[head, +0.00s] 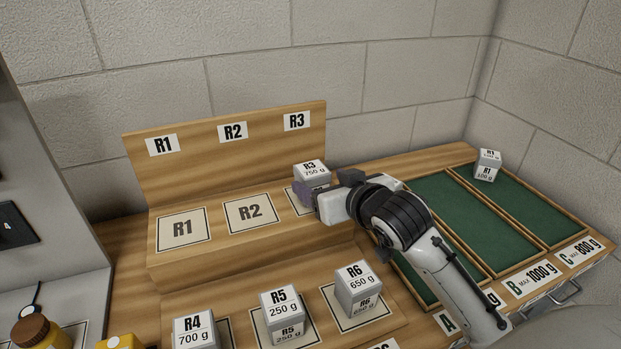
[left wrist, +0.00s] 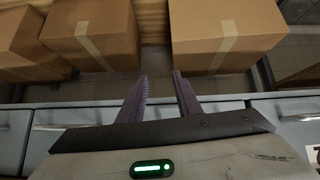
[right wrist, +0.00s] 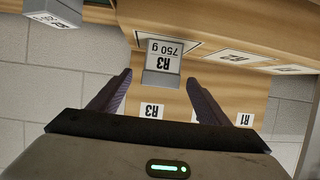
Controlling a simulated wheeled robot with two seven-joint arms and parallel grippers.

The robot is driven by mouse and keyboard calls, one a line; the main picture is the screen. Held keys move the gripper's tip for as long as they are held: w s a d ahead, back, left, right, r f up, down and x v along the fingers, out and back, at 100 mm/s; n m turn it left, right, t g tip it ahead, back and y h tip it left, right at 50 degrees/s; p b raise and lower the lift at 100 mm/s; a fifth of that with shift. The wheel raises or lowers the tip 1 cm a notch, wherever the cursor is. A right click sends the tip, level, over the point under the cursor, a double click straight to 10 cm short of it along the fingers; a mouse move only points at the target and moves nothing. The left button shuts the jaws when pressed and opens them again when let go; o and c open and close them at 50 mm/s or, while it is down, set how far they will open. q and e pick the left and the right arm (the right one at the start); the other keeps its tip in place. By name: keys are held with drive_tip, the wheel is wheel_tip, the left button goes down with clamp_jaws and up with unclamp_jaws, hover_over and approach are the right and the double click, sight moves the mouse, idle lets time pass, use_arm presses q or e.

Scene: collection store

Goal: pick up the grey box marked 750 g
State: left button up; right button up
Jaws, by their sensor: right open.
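The grey box marked R3 750 g (head: 311,168) stands upright on the R3 place of the upper wooden shelf. In the right wrist view the same grey box (right wrist: 163,62) shows between the fingertip lines, its label upside down. My right gripper (head: 309,194) is at the box, its purple fingers partly hiding the lower part. In the right wrist view my right gripper (right wrist: 160,78) is open, one finger to each side of the box, with gaps visible. Whether the fingers touch it cannot be told. My left gripper (left wrist: 161,74) is open and empty, away from the shelf, above cardboard boxes.
Places R1 (head: 182,230) and R2 (head: 251,212) are empty. Boxes R4 (head: 194,333), R5 (head: 282,304) and R6 (head: 357,284) stand on the lower step. Green-lined trays (head: 505,213) lie at right, with an R1 box (head: 487,166) in the far one.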

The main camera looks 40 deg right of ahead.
drive_tip(key=x, duration=0.5)
drive_tip(key=shift+w+f, duration=0.25)
drive_tip(key=shift+f, duration=0.2)
drive_tip(key=c, duration=1.4)
drive_tip(key=shift+r, duration=0.15)
drive_tip(key=shift+c, duration=0.5)
